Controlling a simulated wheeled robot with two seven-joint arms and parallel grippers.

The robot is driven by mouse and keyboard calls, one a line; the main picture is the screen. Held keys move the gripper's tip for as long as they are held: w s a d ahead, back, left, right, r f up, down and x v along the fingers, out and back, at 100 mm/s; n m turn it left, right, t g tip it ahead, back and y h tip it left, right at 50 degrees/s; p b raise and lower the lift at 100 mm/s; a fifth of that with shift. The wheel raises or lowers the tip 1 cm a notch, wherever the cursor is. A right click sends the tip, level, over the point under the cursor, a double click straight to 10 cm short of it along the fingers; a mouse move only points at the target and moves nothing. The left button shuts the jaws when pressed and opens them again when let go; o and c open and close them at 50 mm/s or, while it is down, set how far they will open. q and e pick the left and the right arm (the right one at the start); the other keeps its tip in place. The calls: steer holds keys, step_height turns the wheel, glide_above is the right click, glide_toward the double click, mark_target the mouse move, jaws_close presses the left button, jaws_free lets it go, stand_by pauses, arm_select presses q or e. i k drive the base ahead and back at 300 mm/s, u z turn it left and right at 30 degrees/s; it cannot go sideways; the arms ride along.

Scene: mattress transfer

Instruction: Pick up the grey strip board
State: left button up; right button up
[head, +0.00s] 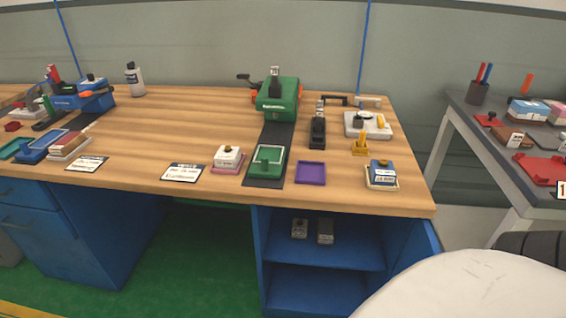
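No grey strip board can be picked out for certain. A dark grey strip (277,135) lies flat on the wooden workbench (220,120), running from the green machine (278,98) towards the front edge. A green tray-like block (266,162) sits on its near end. Two small grey blocks, one at the left (299,229) and one at the right (325,232), stand on the blue shelf under the bench. Neither of my grippers is in view.
A white and blue block (381,172), a purple tray (310,172) and white cards (185,172) line the bench front. A grey table (472,125) with red trays stands at the right, across a gap. A large white rounded shape fills the lower right.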

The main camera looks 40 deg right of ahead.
mark_target(325, 225)
steer(key=i, duration=0.75)
steer(key=z, duration=1.8)
steer(key=i, duration=0.5)
